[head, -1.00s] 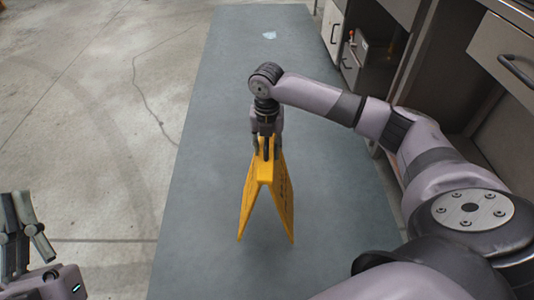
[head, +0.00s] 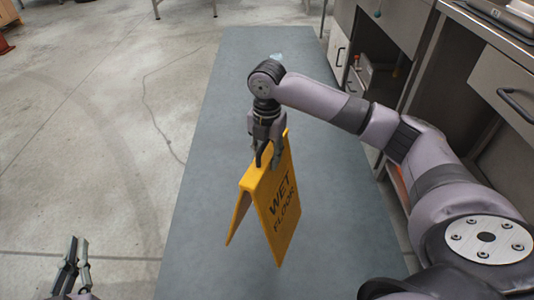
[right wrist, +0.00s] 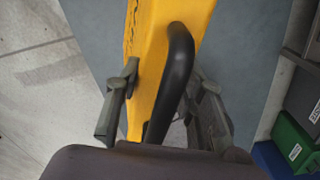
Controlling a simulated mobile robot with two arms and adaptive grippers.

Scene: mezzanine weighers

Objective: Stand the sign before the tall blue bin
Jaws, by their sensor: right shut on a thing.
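The yellow wet floor sign (head: 274,205) hangs upright below my right gripper (head: 266,152), its two panels spread at the bottom. My right gripper is shut on its top. In the right wrist view the fingers (right wrist: 168,88) stand on either side of the sign's black handle (right wrist: 178,75) and yellow top (right wrist: 145,60). My left gripper (head: 79,243) is empty and open at the lower left of the head view. A blue thing (right wrist: 268,160) shows at the lower right of the right wrist view; I cannot tell whether it is the tall blue bin.
A grey-blue floor strip (head: 215,110) runs under the sign. A workbench with drawers (head: 495,75) borders it on the right. A green bin (right wrist: 292,143) and a dark grey one (right wrist: 305,100) show in the right wrist view. The concrete floor (head: 100,130) on the left is largely clear.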

